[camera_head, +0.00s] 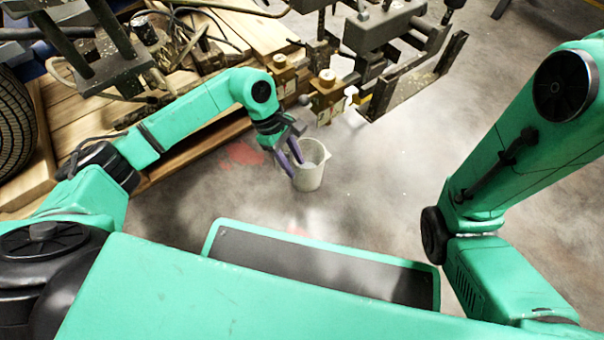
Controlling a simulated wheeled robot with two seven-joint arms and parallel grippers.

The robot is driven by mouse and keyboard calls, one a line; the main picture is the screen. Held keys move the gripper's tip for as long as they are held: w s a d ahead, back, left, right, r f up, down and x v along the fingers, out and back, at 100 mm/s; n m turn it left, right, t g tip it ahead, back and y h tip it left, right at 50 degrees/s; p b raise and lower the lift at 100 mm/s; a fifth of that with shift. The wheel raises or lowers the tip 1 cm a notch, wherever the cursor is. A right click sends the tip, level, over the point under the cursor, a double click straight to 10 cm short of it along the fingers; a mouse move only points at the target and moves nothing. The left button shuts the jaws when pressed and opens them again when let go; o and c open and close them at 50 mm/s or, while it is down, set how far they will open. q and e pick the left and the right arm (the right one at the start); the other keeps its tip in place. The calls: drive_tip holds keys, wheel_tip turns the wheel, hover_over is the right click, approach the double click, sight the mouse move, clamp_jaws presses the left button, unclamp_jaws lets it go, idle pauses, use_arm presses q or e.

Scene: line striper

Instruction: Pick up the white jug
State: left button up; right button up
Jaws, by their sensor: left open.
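The white jug (309,174) is an open-topped, pale cup-like vessel with a small spout at its right rim. It appears upright near the middle of the camera_head view, over the grey floor. My left gripper (291,163) is at the jug's left side with its purple fingers open. One finger overlaps the jug's rim and the other lies along its outer left side. I cannot tell whether either finger touches the wall. My right arm comes in at the right, but its gripper is out of view.
Metal machine parts with brass-coloured blocks (326,97) hang just behind and above the jug. Wooden planks (190,150) with cables and rods lie at the left, beside a black tyre (12,125). The concrete floor (395,180) right of the jug is clear.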

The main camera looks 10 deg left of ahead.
use_arm(q)
drive_tip(key=shift+d+f, duration=0.2)
drive_tip(key=shift+f, duration=0.45)
drive_tip(key=shift+r, duration=0.2)
clamp_jaws()
idle(0.7)
